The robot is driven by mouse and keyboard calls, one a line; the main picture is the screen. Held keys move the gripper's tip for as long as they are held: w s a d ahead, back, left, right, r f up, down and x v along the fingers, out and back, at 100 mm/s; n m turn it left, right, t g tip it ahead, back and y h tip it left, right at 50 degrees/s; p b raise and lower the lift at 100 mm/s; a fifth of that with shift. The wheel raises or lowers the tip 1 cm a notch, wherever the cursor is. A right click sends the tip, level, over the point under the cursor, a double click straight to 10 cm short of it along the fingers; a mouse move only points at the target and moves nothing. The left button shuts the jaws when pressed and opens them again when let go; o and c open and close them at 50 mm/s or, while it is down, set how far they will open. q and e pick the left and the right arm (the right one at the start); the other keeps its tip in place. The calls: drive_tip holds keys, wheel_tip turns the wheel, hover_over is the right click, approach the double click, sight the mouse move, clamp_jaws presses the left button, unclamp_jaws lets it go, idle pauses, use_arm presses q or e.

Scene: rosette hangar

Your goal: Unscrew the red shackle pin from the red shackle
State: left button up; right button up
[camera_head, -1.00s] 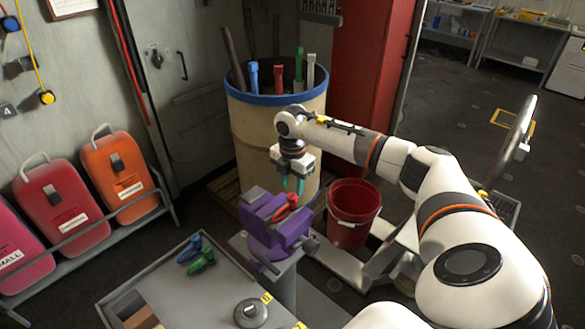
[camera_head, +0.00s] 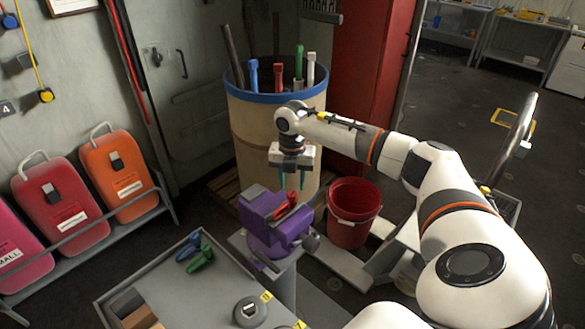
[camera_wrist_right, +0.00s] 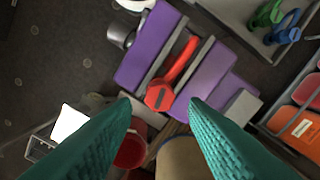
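The red shackle (camera_head: 286,206) sits between the jaws of the purple vise (camera_head: 265,222). In the right wrist view, the red shackle (camera_wrist_right: 182,60) lies between the vise jaws (camera_wrist_right: 145,48), with a round red end (camera_wrist_right: 159,96) facing the gripper. I cannot tell the pin apart from the shackle body. My right gripper (camera_head: 292,186) is above the vise, fingers pointing down. In the wrist view its teal fingers (camera_wrist_right: 162,104) are spread apart, with nothing between them; the round red end appears beyond the gap. My left gripper is not in view.
A blue-rimmed drum (camera_head: 250,125) with several upright bars stands behind the vise. A red bucket (camera_head: 352,222) is to its right. A grey table (camera_head: 215,285) in front holds blue (camera_head: 189,246) and green (camera_head: 201,259) pieces. Colored cases (camera_head: 117,175) line the left wall.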

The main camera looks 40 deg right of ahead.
drive_tip(key=n+b, duration=0.1)
drive_tip(key=n, duration=0.3)
drive_tip(key=shift+f, duration=0.1)
drive_tip(key=n, duration=0.4)
drive_tip(key=shift+r+m, duration=0.2)
drive_tip(key=shift+m, duration=0.7)
drive_tip(key=m+p, duration=0.1)
drive_tip(key=m, duration=0.3)
drive_tip(key=m+p, duration=0.2)
drive_tip(key=m, duration=0.4)
drive_tip(key=m+p, duration=0.2)
drive_tip(key=m, duration=0.3)
drive_tip(key=m+p, duration=0.2)
drive_tip(key=m, duration=0.2)
drive_tip(key=shift+m, duration=0.4)
drive_tip(key=shift+m+p, duration=0.3)
drive_tip(key=shift+m, duration=0.3)
drive_tip(key=shift+f+m, duration=0.15)
drive_tip(key=shift+m, duration=0.45)
